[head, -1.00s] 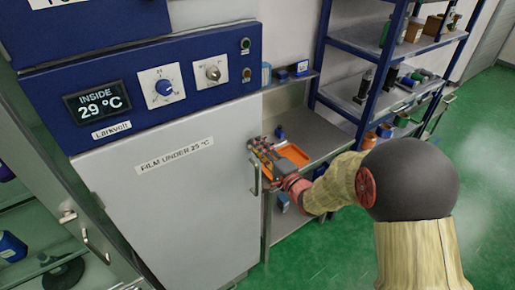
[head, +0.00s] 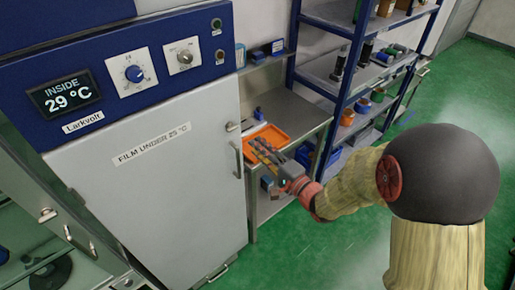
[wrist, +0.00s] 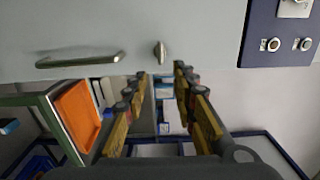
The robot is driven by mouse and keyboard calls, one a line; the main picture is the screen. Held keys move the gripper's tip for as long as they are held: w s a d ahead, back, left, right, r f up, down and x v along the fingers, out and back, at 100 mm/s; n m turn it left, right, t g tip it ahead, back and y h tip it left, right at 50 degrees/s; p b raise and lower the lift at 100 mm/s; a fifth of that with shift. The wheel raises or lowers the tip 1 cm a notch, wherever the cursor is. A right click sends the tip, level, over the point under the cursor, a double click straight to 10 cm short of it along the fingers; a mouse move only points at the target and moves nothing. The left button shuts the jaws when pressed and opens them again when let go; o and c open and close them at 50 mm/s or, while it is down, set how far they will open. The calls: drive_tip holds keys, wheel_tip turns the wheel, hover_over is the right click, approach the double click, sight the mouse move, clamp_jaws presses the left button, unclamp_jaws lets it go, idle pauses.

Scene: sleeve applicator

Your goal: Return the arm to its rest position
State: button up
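My gripper (head: 258,150) is in the middle of the head view, to the right of the cabinet door handle (head: 238,159) and in front of the orange tray (head: 284,137). In the wrist view my gripper (wrist: 160,80) has its two fingers well apart with nothing between them. The handle also shows in the wrist view (wrist: 80,61), apart from the fingers. The white cabinet door (head: 150,210) looks shut. My arm is bent, with its forearm on the right of the head view.
The cabinet's display (head: 67,94) reads 29 °C, and its door label says "FILM UNDER 25 °C". A steel bench (head: 300,112) carries the tray. Blue shelving (head: 335,75) with several items stands behind. Green floor (head: 320,250) is open at the lower middle.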

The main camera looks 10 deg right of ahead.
idle(0.3)
drive_tip(key=d+f+n+g+h, duration=0.3)
drive_tip(key=d+f+n+h, duration=0.15)
drive_tip(key=f, duration=0.65)
drive_tip(key=s+d+f+n+g+h+b, duration=0.1)
drive_tip(key=s+d+f+n+g+h, duration=0.3)
drive_tip(key=s+d, duration=0.45)
drive_tip(key=s+d+r+n+g+h+b, duration=0.1)
drive_tip(key=s+d+r+g+b, duration=0.15)
drive_tip(key=s, duration=0.45)
drive_tip(key=s+d+r+n+g+h+b, duration=0.1)
drive_tip(key=s+r+g+h, duration=0.15)
drive_tip(key=s, duration=0.35)
drive_tip(key=s+a+r+t+y+b, duration=0.2)
drive_tip(key=s+a+r+b, duration=0.2)
drive_tip(key=s+r, duration=0.3)
drive_tip(key=shift+r+n+t+b, duration=0.3)
drive_tip(key=shift+r+n+b, duration=0.2)
drive_tip(key=shift+r, duration=0.45)
